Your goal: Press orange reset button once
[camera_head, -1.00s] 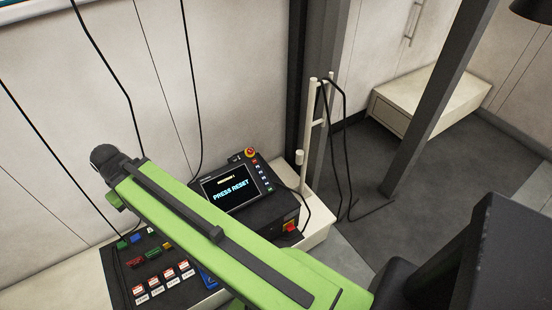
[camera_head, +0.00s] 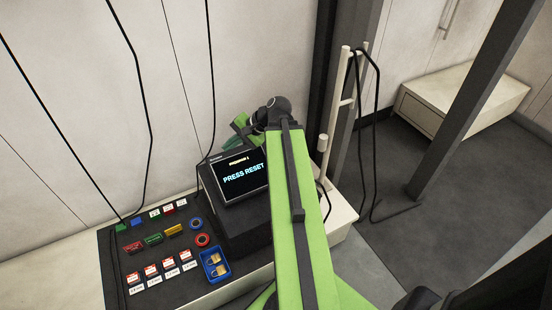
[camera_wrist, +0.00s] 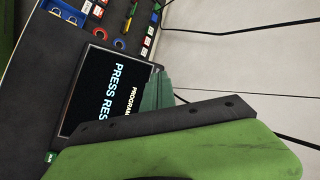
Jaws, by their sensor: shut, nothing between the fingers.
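The black control box (camera_head: 238,228) stands on the bench, its tilted screen (camera_head: 243,178) reading "PRESS RESET". The screen also shows, turned sideways, in the wrist view (camera_wrist: 103,95). I cannot make out an orange reset button in either current view; the box's right side is behind my arm in the head view. My gripper (camera_head: 240,123) is above the box's back edge, by the screen's top left corner, largely hidden behind my wrist joint. In the wrist view my gripper (camera_wrist: 157,92) is shut and empty, and overlaps the screen's edge. I cannot tell whether it touches the box.
Left of the box, a black mat (camera_head: 122,262) holds several red padlocks, coloured blocks, rings and a blue tray (camera_head: 214,265) with brass padlocks. Cables hang before the wall. A pale rail post (camera_head: 338,100) and a grey column stand to the right.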

